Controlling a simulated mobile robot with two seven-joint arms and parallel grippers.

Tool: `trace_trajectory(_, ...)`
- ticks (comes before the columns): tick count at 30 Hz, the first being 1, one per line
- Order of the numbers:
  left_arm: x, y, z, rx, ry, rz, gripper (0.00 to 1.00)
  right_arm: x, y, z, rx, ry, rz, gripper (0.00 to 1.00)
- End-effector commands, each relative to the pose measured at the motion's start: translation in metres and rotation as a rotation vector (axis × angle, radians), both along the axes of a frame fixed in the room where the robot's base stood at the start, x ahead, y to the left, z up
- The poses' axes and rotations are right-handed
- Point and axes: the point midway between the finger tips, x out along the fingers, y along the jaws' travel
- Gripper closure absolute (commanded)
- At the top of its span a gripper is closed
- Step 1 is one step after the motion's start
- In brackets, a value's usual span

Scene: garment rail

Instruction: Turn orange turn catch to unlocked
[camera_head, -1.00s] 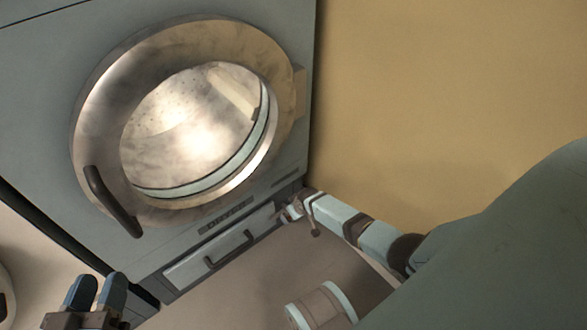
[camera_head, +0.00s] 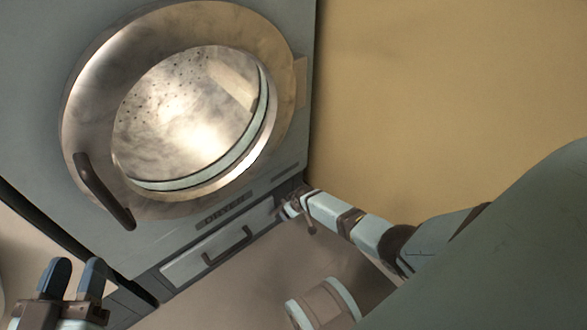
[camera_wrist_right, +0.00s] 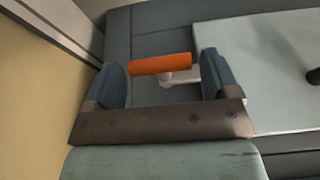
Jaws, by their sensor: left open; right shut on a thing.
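The orange turn catch (camera_wrist_right: 160,63) is a short orange bar on a pale mount on the grey machine front. In the right wrist view it lies nearly level across the gap between the two blue fingers. In the head view my right gripper (camera_head: 290,207) is at the machine's lower right corner, and the catch cannot be made out there. My left gripper (camera_head: 74,279) is open and empty at the lower left, in front of the machine.
The grey dryer (camera_head: 255,184) has a round metal-rimmed door (camera_head: 90,110) with a dark handle (camera_head: 103,192); the door looks shut. A pale drawer panel (camera_head: 186,268) with a dark handle is below. A tan wall (camera_head: 440,90) stands close on the right.

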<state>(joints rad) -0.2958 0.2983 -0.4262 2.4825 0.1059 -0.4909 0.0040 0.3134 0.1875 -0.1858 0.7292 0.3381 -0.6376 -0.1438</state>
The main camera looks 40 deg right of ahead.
Motion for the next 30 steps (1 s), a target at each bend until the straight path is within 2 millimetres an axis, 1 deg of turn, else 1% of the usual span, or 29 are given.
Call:
trace_trajectory(8,0.001,0.001,-0.005,0.010,-0.012,0.004,0.57,0.000,-0.002,-0.002,0.063,0.004,-0.002,0.61)
trace_trajectory(14,0.005,0.003,-0.007,0.044,-0.066,0.006,0.57,0.000,-0.005,-0.004,0.190,0.014,-0.002,0.61)
trace_trajectory(21,0.010,0.007,0.003,0.078,-0.141,0.008,0.57,0.001,-0.007,-0.002,0.373,0.029,-0.003,0.61)
trace_trajectory(30,0.008,0.008,0.004,0.084,-0.144,0.006,0.57,0.001,-0.009,-0.003,0.546,0.043,-0.003,0.61)
